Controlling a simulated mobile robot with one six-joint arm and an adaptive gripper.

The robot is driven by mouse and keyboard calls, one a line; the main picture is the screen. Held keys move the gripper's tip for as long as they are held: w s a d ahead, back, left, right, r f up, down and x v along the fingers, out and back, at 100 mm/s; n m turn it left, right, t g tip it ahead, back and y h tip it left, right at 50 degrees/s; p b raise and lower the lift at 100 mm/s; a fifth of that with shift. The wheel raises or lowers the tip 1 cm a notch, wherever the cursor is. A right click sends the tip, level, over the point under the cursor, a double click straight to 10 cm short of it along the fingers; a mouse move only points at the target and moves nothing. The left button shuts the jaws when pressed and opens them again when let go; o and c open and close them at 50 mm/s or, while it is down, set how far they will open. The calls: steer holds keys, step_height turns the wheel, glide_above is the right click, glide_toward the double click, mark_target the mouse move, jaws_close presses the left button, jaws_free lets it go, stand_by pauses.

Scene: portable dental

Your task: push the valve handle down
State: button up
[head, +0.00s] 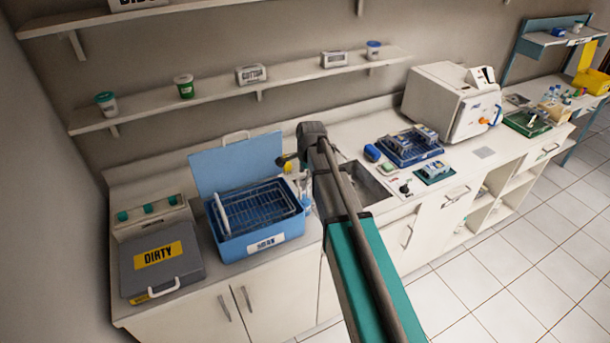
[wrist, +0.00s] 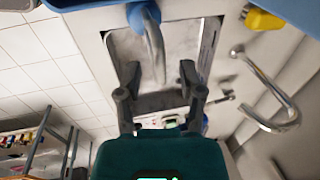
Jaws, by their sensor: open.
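My gripper (wrist: 159,75) is open, its two dark fingers spread above the sink (wrist: 190,40). No object is visibly gripped. A curved grey piece with a blue top (wrist: 150,35) shows beyond and between the fingers; I cannot tell whether it is the valve handle. A bent chrome pipe (wrist: 272,112) lies to the right of the fingers, with a small dark-ended fitting (wrist: 223,98) near its lower end. In the head view my arm covers part of the sink (head: 372,190) and hides the fingertips, and no valve handle can be made out.
A blue tub (head: 262,244) with a rack and raised lid stands left of the sink. A yellow-topped item (wrist: 263,20) is near it. A grey DIRTY box (head: 160,262) is farther left. A blue tray (head: 408,150) and white steriliser (head: 447,97) stand right. A shelf (head: 225,90) runs above.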

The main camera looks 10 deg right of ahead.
jaws_close()
steer(key=shift+f, duration=0.1)
stand_by(0.3)
step_height(320, 180, down, 3)
steer(key=b, duration=0.3)
steer(key=shift+s, duration=0.15)
jaws_free()
stand_by(0.3)
